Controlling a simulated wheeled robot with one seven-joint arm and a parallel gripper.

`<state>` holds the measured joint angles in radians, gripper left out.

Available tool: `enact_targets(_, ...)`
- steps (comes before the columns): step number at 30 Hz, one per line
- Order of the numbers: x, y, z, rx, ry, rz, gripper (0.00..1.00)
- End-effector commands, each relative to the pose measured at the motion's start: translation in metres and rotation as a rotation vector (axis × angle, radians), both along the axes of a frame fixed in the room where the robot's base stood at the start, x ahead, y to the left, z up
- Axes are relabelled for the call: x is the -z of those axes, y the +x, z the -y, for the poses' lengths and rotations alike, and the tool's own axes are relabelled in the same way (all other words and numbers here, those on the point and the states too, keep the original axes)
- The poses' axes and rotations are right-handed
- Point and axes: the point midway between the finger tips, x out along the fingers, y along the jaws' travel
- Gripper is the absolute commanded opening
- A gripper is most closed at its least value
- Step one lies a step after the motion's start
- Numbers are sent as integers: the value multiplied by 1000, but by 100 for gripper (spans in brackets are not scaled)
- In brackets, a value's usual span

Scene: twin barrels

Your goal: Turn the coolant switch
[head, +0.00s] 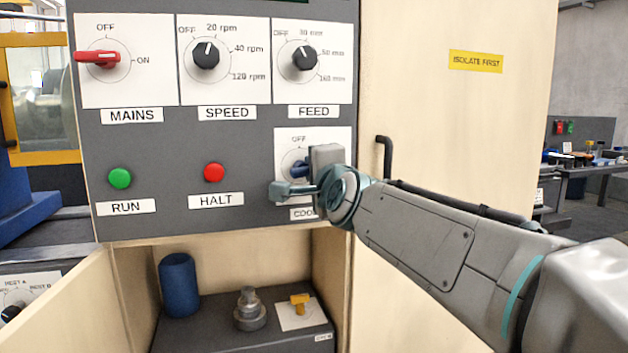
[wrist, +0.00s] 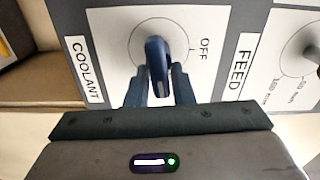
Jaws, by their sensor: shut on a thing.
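The coolant switch is a blue handle (head: 299,168) on a white plate (head: 312,136) at the panel's lower right, with an OFF mark above it. In the wrist view the blue handle (wrist: 157,62) stands between my two fingers, its long side running across the direction of the OFF mark, which lies at the picture's right. My gripper (head: 291,188) is shut on the handle, a finger on each side; it also shows in the wrist view (wrist: 159,88). My gripper hides the plate's lower part and most of the COOLANT label in the head view.
The red MAINS lever (head: 98,57), SPEED knob (head: 206,55) and FEED knob (head: 304,58) sit above. The green RUN button (head: 120,178) and red HALT button (head: 213,172) are left. A black handle (head: 384,155) juts out beside my arm. An open compartment below holds a blue cylinder (head: 179,285).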

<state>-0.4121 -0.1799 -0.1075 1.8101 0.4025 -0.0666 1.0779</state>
Motion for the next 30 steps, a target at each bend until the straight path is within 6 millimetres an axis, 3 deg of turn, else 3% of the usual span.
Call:
enact_targets(22,3,0,-4,-8,81,-30,0)
enact_targets(23,3,0,-4,-8,81,-30,24)
enact_targets(24,3,0,-4,-7,81,-30,35)
enact_targets(30,2,0,0,-1,82,-27,36)
